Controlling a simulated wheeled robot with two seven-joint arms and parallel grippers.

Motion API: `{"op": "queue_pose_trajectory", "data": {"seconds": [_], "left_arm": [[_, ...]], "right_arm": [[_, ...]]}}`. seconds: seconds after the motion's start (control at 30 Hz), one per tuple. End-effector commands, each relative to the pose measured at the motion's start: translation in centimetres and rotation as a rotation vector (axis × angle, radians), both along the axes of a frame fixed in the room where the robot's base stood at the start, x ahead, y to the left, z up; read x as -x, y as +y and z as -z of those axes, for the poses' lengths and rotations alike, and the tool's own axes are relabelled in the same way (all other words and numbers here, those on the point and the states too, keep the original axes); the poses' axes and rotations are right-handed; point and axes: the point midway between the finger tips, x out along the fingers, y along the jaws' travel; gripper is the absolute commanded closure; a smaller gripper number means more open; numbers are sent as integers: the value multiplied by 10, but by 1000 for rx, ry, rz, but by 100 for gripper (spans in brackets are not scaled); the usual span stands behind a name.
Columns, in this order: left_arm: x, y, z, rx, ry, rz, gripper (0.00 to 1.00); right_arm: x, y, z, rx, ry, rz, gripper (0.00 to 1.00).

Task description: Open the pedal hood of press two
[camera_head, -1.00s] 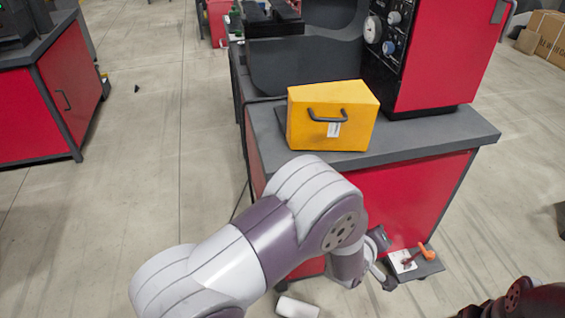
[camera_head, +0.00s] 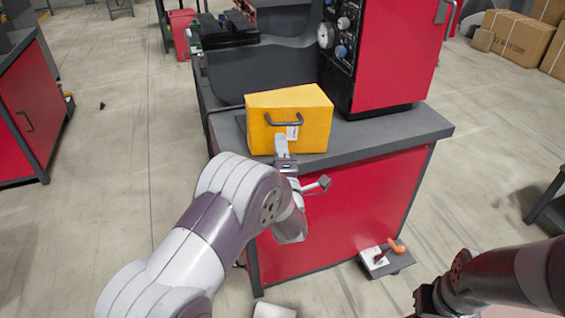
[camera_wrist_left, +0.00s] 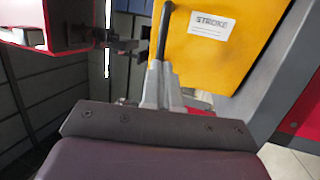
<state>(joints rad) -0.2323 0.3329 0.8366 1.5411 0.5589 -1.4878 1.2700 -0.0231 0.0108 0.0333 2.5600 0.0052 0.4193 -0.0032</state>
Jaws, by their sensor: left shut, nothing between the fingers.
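The yellow hood (camera_head: 290,118) with a black handle (camera_head: 284,119) and a white label sits closed on the grey bench top. In the left wrist view the hood (camera_wrist_left: 210,45) carries a label reading STROKE, and its handle (camera_wrist_left: 163,30) lies straight beyond the fingers. My left gripper (camera_head: 281,144) is shut, with its fingertips just below the handle at the hood's front; I cannot tell whether they touch it. The left wrist view shows its two fingers (camera_wrist_left: 160,80) together, with nothing between them. My right gripper (camera_head: 428,302) is partly in view at the lower right, its jaws unclear.
A grey-and-red bench (camera_head: 340,205) bears the hood and a red cabinet with dials (camera_head: 400,55). Cardboard boxes (camera_head: 525,40) stand at the back right.

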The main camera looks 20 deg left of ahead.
Motion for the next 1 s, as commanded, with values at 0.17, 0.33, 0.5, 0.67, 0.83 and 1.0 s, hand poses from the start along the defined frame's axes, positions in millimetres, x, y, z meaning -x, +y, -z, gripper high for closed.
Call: {"op": "queue_pose_trajectory", "data": {"seconds": [0.17, 0.33, 0.5, 0.67, 0.83, 1.0], "left_arm": [[-19, 7, -6, -1, -1, 0, 100], [-25, 9, -8, -1, 0, 1, 100], [-25, 9, -8, -1, 0, 1, 100], [-27, 11, -16, 10, 15, -1, 100], [-46, 24, -46, 99, 142, -2, 100], [-62, 35, -49, 124, 180, 0, 100]], "right_arm": [[0, 0, -2, 0, 0, 0, 100], [0, 0, -2, 0, 0, 0, 100], [0, 0, -2, 0, 0, 0, 100], [0, 0, -9, 0, 0, 0, 100], [0, 0, -37, 0, 0, 0, 100], [0, 0, -23, 0, 0, 0, 100]]}}
